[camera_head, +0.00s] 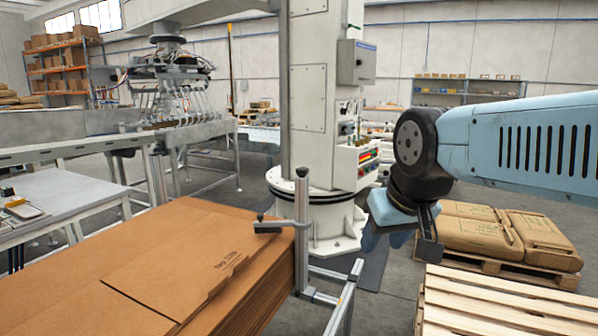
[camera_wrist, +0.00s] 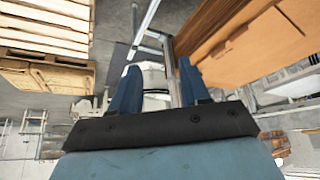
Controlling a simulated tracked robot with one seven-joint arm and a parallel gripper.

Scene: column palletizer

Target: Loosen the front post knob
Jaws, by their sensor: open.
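An upright metal post (camera_head: 302,230) stands against the near right corner of the cardboard stack (camera_head: 265,300). It has a dark cap on top. A short side arm reaches left from it over the cardboard, with a small dark knob (camera_head: 260,217) at its end. I cannot tell which of these dark parts is the front post knob. My gripper (camera_head: 405,240) hangs to the right of the post, apart from it. In the wrist view my gripper (camera_wrist: 158,72) is open, its two blue fingers spread with nothing held. The knob is not clear there.
A metal rail frame (camera_head: 345,295) stands at the post's foot. A bare wooden pallet (camera_head: 490,305) lies at the near right, with a pallet of brown sacks (camera_head: 480,235) behind it. A white column (camera_head: 310,110) stands behind the post. Grey floor shows between.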

